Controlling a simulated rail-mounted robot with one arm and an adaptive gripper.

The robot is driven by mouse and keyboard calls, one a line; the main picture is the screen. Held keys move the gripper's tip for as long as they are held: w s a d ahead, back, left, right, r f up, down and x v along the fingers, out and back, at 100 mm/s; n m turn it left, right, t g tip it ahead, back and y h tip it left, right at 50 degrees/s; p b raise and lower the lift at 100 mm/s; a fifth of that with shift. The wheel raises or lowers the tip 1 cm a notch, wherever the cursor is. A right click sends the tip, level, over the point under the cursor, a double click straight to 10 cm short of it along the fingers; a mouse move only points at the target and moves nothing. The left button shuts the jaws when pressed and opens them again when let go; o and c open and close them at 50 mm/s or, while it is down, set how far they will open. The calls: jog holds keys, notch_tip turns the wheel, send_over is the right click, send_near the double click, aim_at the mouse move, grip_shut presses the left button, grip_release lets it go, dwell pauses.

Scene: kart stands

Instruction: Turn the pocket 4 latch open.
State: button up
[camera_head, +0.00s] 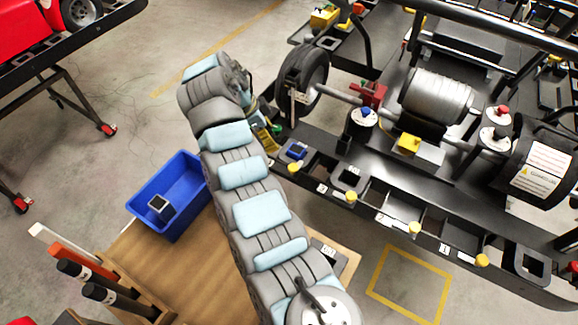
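A row of pockets runs along the front rail (395,225) of the dark kart stand. Several yellow knobs stand along it, at the left (294,168), at mid-left (351,197), at mid-right (415,228) and at the right (483,260); they may be the latches. My gripper (264,130) is at the rail's left end, beside the left wheel, away from the right-hand knobs. My arm partly hides it, and its fingers are not clear.
A blue bin (172,195) holding a small dark block stands on the left. A wooden board (180,262) with dark-handled tools lies below my arm. A red-topped post (496,128) and a grey cylinder (437,97) rise behind the rail. The floor inside the yellow square (408,283) is clear.

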aim_at(293, 167)
jog(key=b+x, duration=0.8)
jog(key=x, duration=0.7)
jog(key=shift+s+d+f, duration=0.1)
jog(key=shift+d+f, duration=0.2)
jog(key=shift+f, duration=0.05)
jog(key=shift+x, duration=0.8)
grip_shut()
